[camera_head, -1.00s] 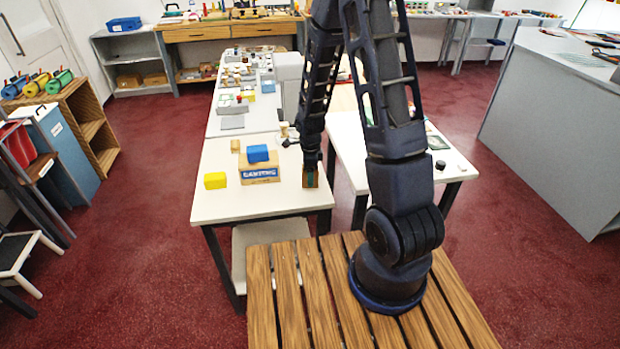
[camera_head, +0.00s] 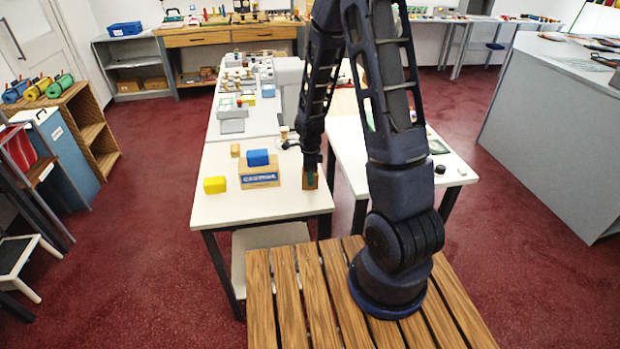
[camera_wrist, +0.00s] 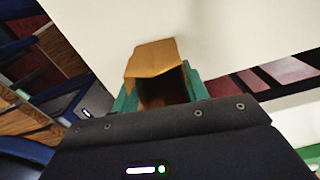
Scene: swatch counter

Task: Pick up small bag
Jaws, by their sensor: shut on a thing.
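The small bag is a brown paper bag (camera_head: 310,177) at the front right of the white table. In the wrist view the bag (camera_wrist: 153,58) shows its tan side and a dark open end towards the camera. My gripper (camera_wrist: 160,92) is shut on it, with a green finger on each side. In the head view my gripper (camera_head: 310,172) points down at the bag from above. I cannot tell whether the bag touches the tabletop.
Left of the bag stand a labelled box (camera_head: 259,180) with a blue block (camera_head: 258,157) on top, a yellow block (camera_head: 215,185) and a small wooden block (camera_head: 235,150). The white table (camera_head: 262,208) is bare along its front. A second table (camera_head: 350,150) stands close on the right.

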